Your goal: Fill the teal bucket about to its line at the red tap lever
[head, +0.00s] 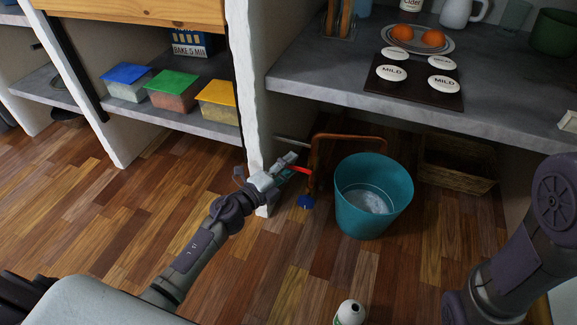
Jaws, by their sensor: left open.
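The teal bucket (348,210) stands upright on the wooden floor below the counter. The red tap lever (298,169) sticks out left of the pipe. My left gripper (286,168) is open at the lever's left end; I cannot tell whether they touch. My right arm shows at the right edge, its gripper out of view.
A blue handle (306,202) sits low, left of the bucket. A white wall end (256,110) stands just behind my left gripper. A wicker basket (455,170) is right of the bucket. A white bottle (350,312) is on the floor in front. The counter (300,75) overhangs the pipe.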

